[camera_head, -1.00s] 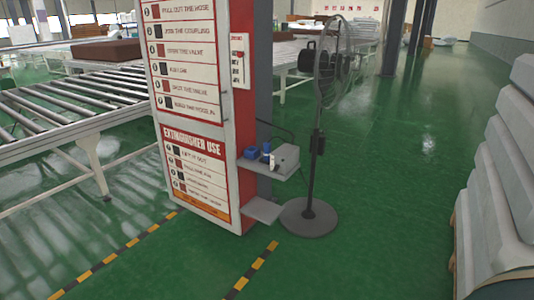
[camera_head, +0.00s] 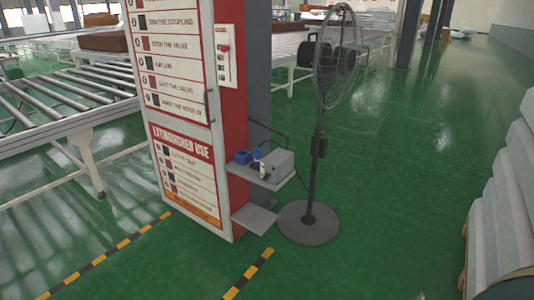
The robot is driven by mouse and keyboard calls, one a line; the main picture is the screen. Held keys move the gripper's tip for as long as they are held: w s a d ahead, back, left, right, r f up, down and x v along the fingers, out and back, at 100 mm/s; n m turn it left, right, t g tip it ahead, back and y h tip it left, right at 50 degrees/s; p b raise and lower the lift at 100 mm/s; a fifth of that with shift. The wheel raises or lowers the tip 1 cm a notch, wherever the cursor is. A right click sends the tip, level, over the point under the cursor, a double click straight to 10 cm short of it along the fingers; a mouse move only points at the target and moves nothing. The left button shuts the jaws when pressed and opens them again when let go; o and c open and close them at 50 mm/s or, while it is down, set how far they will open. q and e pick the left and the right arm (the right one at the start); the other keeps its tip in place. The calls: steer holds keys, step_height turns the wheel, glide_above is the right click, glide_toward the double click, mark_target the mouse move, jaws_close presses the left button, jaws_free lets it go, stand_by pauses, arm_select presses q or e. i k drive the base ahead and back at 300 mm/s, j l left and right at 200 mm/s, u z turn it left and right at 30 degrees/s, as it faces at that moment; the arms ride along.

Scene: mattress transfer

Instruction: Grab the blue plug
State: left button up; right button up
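A small blue object (camera_head: 243,157) sits at the left on a grey shelf (camera_head: 270,183) fixed to the side of the red and white cabinet. A second small blue piece (camera_head: 258,153) stands beside it, above a whitish part. At this size I cannot tell which of the two is the plug. A grey box (camera_head: 278,164) stands to their right on the same shelf, with a dark cable by it. Neither of my grippers shows in the head view.
The tall cabinet (camera_head: 187,110) with printed instructions stands left of the shelf. A black standing fan (camera_head: 318,150) is close on its right. A roller conveyor (camera_head: 60,120) is at left and stacked pale mattresses (camera_head: 505,220) at right. Green floor (camera_head: 400,200) is clear between the fan and mattresses.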

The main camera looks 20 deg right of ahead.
mark_target(258, 152)
steer(key=i+l, duration=0.15)
steer(key=l, duration=0.2)
steer(key=i+l, duration=0.15)
steer(key=l, duration=0.2)
steer(key=i+l, duration=0.15)
steer(key=l, duration=0.2)
steer(key=i+l, duration=0.15)
steer(key=l, duration=0.2)
steer(key=i+l, duration=0.1)
steer(key=l, duration=0.25)
steer(key=i+l, duration=0.15)
steer(key=l, duration=0.2)
